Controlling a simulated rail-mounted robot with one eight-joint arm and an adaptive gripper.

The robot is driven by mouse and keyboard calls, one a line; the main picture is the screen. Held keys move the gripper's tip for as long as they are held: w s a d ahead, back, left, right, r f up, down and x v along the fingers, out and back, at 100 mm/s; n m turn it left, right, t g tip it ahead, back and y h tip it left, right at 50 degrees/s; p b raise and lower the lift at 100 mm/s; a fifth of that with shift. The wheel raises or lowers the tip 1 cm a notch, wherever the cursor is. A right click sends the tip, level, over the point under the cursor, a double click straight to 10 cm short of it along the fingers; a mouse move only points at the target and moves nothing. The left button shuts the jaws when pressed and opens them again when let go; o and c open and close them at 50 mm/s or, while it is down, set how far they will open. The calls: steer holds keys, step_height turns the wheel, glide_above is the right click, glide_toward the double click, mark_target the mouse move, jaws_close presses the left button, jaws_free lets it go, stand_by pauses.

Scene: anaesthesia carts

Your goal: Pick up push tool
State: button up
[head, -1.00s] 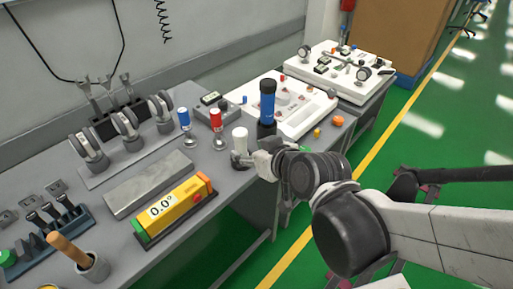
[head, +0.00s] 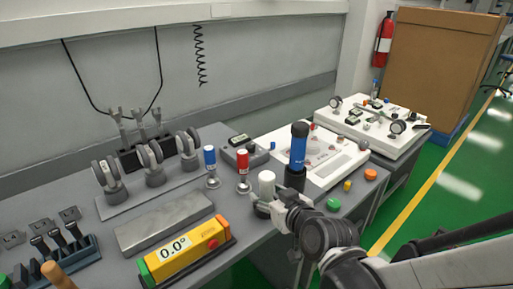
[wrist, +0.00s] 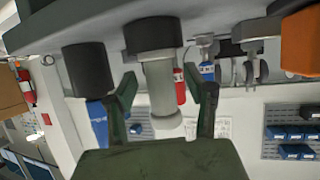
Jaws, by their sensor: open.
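A pale tool with a white, rounded top (head: 267,184) stands upright in a dark round base on the grey bench. It is the likeliest push tool, but no label shows. My gripper (head: 274,211) is beside it at the bench's front edge. In the wrist view, which is upside down, the pale tool (wrist: 160,88) lies between the two spread fingers of my gripper (wrist: 164,98). A gap shows on each side of it. The fingers are open and hold nothing.
A blue-and-black cylinder (head: 298,150) stands close on the right in a black holder. A green button (head: 333,204) is to the right.

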steer(key=shift+w+a+f, duration=0.25)
steer(key=shift+w, duration=0.35)
jaws_close()
steer(key=shift+r, duration=0.15)
